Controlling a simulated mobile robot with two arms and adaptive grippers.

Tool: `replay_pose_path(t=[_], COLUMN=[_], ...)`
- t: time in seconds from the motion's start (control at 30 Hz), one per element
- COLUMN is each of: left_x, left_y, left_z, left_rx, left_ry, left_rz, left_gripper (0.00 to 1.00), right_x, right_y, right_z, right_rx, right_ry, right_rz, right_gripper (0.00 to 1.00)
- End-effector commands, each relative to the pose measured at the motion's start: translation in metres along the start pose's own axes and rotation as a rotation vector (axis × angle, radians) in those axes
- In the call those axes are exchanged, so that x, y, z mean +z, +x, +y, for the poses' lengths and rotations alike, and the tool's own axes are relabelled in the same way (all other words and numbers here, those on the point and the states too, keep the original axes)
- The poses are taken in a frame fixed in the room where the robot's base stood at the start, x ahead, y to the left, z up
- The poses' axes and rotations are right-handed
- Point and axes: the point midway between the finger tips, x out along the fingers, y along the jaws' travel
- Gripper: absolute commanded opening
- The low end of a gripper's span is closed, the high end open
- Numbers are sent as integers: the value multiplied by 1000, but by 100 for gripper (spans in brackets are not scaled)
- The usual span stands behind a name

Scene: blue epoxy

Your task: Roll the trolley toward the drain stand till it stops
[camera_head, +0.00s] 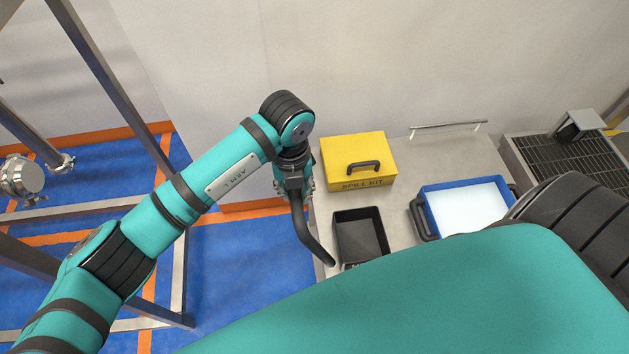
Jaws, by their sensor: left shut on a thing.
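My left gripper (293,178) is shut on a curved black bar handle (312,238) at the left edge of a pale steel top (405,205). The bar runs down and right from the fingers. I take it for the trolley's handle, but its mounting is hidden. A steel tube frame (90,55) with a round metal fitting (22,177) stands at the left over the blue floor. I cannot tell for sure whether this frame is the drain stand. My right arm crosses the lower foreground and hides the near part of the top; my right gripper is not visible.
The steel top holds a yellow spill kit box (358,151), a black tray (345,215) and a blue tub (430,191) with white contents. A dark grate (555,153) lies at the far right. A pale wall is behind. Blue floor (235,270) with orange lines is open left of the top.

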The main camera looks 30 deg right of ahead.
Motion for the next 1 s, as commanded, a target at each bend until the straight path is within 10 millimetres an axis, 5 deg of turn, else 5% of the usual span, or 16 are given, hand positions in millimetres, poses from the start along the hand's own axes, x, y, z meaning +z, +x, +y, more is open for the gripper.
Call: replay_pose_path(t=[0.07, 0.1, 0.27, 0.63, 1.0], left_x=[0, 0, 0, 0, 0], left_y=[0, 0, 0, -6, -48], left_z=[0, 0, 0, 1, 1], left_rx=[0, 1, 1, 2, 1], left_ry=[2, 2, 1, 0, 0], left_rz=[0, 0, 0, -1, -1], left_gripper=[0, 24, 45, 46, 46], right_x=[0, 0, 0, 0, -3], right_y=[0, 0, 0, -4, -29], right_z=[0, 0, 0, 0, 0], right_rx=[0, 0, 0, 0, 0], right_ry=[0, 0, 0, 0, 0], right_rz=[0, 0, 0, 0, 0], right_gripper=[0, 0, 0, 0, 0])
